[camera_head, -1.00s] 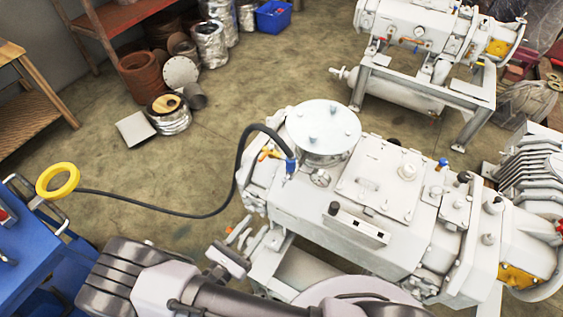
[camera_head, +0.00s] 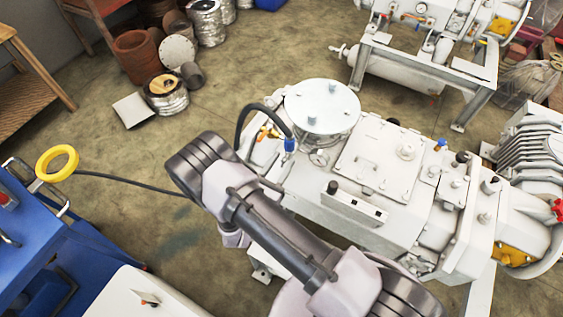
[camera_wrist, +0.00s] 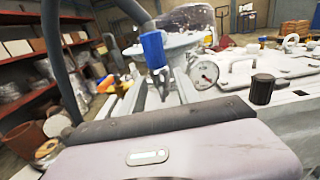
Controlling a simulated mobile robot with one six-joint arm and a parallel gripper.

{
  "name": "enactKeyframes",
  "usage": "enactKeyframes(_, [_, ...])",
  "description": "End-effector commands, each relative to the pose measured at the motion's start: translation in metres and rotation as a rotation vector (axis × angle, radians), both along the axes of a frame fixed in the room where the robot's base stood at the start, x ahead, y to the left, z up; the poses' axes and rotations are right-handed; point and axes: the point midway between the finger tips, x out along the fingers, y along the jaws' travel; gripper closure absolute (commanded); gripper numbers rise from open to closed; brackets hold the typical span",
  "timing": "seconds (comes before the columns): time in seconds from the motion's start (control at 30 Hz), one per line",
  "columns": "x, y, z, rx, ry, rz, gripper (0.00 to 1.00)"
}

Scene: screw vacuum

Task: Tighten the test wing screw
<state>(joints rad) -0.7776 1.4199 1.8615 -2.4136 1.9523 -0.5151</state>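No part can be clearly made out as the test wing screw. The white vacuum pump (camera_head: 400,210) stands right of my arm in the head view. A blue hose fitting (camera_head: 290,145) sits beside its round lid, with small orange parts (camera_head: 266,131) to its left. My arm hides the pump's near left corner, and the gripper in the head view.
A black hose (camera_head: 130,187) runs from the yellow ring (camera_head: 57,163) by the blue cart (camera_head: 30,225) behind my arm to the pump. A black knob (camera_wrist: 262,88) stands at right. Open floor (camera_head: 110,130) lies left of the pump; a second machine (camera_head: 420,60) stands behind.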

Motion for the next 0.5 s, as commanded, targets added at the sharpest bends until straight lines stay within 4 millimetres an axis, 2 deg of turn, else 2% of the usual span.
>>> enactKeyframes(0.2, [0.0002, 0.0, 0.0001, 0.0, 0.0, 0.0, 0.64])
enactKeyframes(0.4, [0.0, 0.0, 0.0001, 0.0, 0.0, 0.0, 1.0])
enactKeyframes(0.5, [-0.0001, 0.0001, 0.0001, 0.0, 0.0, 0.0, 1.0])
